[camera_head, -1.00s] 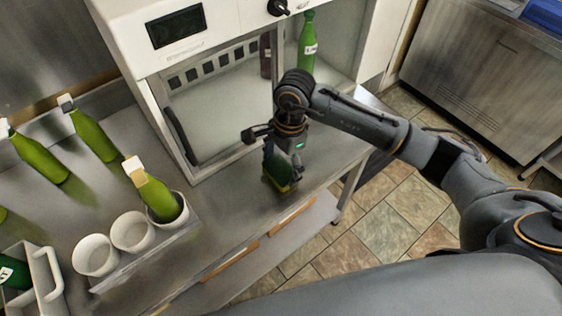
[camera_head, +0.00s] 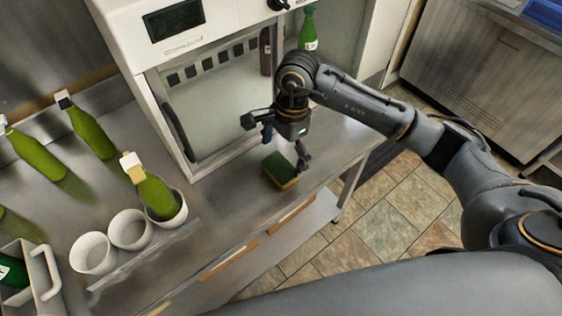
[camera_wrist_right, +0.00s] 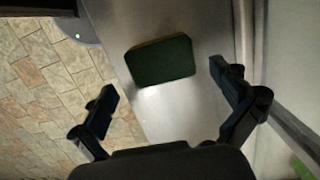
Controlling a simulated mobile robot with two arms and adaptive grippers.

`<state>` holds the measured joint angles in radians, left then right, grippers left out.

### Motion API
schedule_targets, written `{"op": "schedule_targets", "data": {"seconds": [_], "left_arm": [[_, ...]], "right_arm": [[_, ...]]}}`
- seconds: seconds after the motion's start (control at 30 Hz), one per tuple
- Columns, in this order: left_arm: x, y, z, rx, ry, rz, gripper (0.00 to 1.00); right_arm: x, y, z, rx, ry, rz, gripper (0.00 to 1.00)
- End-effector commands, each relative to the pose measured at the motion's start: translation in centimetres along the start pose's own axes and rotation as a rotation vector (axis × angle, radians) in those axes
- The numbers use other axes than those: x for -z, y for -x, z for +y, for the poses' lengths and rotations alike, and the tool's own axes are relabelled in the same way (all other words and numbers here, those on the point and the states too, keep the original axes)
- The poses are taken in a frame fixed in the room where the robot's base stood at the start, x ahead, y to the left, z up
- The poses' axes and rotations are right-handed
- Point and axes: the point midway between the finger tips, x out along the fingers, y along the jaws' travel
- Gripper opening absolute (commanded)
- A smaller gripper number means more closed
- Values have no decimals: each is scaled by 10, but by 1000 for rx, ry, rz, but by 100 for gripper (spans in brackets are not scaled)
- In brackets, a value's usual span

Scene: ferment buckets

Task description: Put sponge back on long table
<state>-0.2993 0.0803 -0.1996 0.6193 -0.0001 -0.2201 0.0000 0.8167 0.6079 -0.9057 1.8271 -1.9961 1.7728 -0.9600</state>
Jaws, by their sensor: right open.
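The sponge (camera_head: 281,170), green on top with a yellow layer below, lies flat on the steel long table (camera_head: 232,205), near its front edge. It also shows in the right wrist view (camera_wrist_right: 162,60), green face up, on the bare steel (camera_wrist_right: 185,110). My right gripper (camera_head: 284,148) is open and empty just above and behind the sponge, apart from it. In the right wrist view its two fingers (camera_wrist_right: 163,88) are spread wide, with the sponge beyond them. My left gripper is not in view.
A white cabinet (camera_head: 165,60) with a glass door stands behind the sponge. White cups (camera_head: 130,229), one holding a green bottle (camera_head: 155,195), stand at left. More green bottles (camera_head: 92,132) are behind them. Bare table lies between cups and sponge. Tiled floor (camera_head: 385,215) is at right.

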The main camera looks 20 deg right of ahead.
Motion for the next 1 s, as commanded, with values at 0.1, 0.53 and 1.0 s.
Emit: {"op": "schedule_targets", "data": {"seconds": [0.1,0.53,1.0], "left_arm": [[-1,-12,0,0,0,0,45],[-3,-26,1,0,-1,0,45],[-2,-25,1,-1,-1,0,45]], "right_arm": [[1,26,-2,8,1,2,100],[0,89,-1,2,0,0,100],[0,91,0,0,-1,0,100]]}}
